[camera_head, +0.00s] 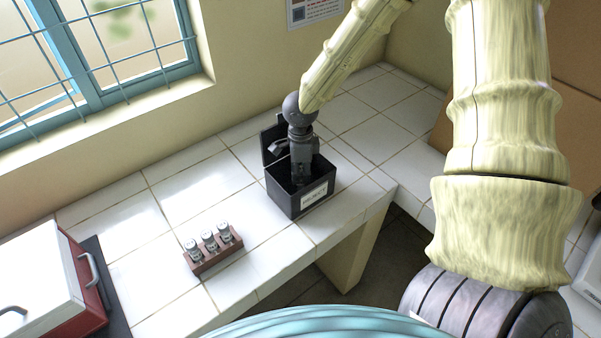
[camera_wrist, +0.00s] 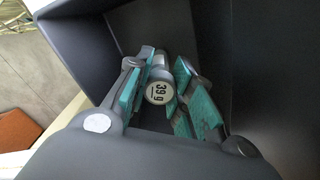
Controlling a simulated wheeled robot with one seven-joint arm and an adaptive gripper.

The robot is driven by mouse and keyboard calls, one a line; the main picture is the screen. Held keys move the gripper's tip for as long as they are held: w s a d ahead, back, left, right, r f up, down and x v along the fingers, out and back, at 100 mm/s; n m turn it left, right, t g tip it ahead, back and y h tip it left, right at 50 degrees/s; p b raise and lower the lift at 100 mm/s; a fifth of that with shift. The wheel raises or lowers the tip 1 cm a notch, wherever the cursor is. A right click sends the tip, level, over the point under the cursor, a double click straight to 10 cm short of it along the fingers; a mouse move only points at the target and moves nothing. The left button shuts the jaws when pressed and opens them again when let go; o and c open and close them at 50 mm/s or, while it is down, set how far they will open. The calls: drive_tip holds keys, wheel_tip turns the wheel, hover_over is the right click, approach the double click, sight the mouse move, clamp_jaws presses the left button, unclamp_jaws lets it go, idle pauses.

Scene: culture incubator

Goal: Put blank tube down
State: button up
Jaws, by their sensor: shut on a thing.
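My gripper (camera_head: 300,172) points down into the open black box (camera_head: 285,202) on the white tiled bench. In the wrist view my gripper (camera_wrist: 160,98) has its teal-padded fingers closed around a tube (camera_wrist: 158,92). The tube's round white end faces the camera and reads "39 g". Dark box walls surround the fingers and tube. In the head view the tube is hidden by the box and gripper.
The box's lid (camera_head: 271,141) stands open at its back left. A reddish-brown rack (camera_head: 217,262) with three capped tubes stands on the bench to the left. A white and red box with handles (camera_head: 45,285) sits at far left. Bare tiles lie between them.

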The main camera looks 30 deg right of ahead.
drive_tip(key=shift+f, duration=0.4)
drive_tip(key=shift+f, duration=0.15)
drive_tip(key=o, duration=0.9)
drive_tip(key=shift+r+b, duration=0.75)
drive_tip(key=shift+r, duration=5.4)
drive_tip(key=shift+r, duration=0.1)
